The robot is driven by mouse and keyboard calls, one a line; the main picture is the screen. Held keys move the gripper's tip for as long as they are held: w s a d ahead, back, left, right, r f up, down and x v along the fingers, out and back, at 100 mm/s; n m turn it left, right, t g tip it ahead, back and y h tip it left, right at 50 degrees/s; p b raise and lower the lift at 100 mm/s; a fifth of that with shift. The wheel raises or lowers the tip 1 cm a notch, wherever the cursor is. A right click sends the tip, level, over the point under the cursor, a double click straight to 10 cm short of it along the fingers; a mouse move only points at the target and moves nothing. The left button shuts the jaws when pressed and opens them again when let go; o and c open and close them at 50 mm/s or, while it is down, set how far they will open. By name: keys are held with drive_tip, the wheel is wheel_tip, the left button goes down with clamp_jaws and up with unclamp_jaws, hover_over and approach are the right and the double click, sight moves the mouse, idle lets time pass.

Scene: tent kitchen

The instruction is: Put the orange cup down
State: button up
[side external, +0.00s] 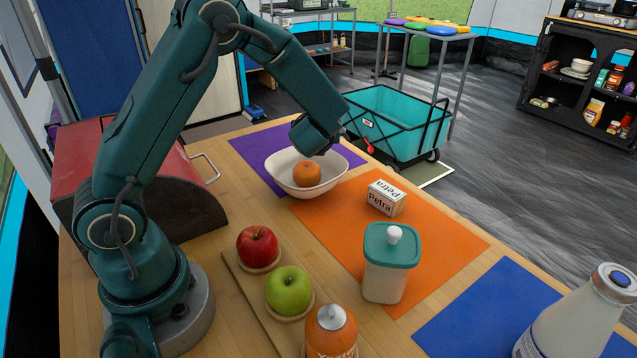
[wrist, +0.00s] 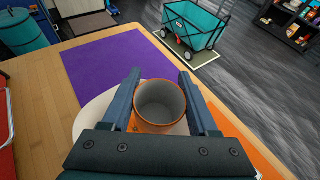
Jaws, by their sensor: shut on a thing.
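The orange cup (wrist: 160,106) shows in the wrist view, its open mouth facing the camera and its inside grey. My gripper (wrist: 159,88) is shut on it, with one dark blue finger on each side. A white bowl (side external: 283,182) stands on the table under my gripper (side external: 318,150) in the side view. The bowl also shows partly behind the cup in the wrist view (wrist: 92,117). A rounded orange shape (side external: 307,173) shows inside the bowl's outline in the side view; I cannot tell whether it is the cup or a fruit. Whether the cup touches the bowl is unclear.
A purple mat (side external: 250,145) is mostly bare. An orange mat (side external: 440,245) bears a Petra box (side external: 386,198) and a teal-lidded container (side external: 388,265). Apples (side external: 257,247) (side external: 288,290) and an orange bottle (side external: 331,333) stand nearer. A white bottle (side external: 580,315) stands right, by a blue mat (side external: 490,310).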

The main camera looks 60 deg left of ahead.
drive_tip(key=s+a+n+g+y, duration=0.2)
drive_tip(key=s+a+n+g, duration=0.15)
drive_tip(key=a, duration=0.85)
drive_tip(key=n+g, duration=0.3)
hover_over(238, 159)
drive_tip(key=shift+y, duration=0.4)
wheel_tip(238, 159, down, 5)
drive_tip(key=shift+a+f, duration=0.1)
drive_tip(key=shift+f, duration=2.5)
drive_tip(key=shift+f, duration=0.1)
drive_tip(key=o, duration=1.3)
drive_tip(key=shift+o, duration=0.2)
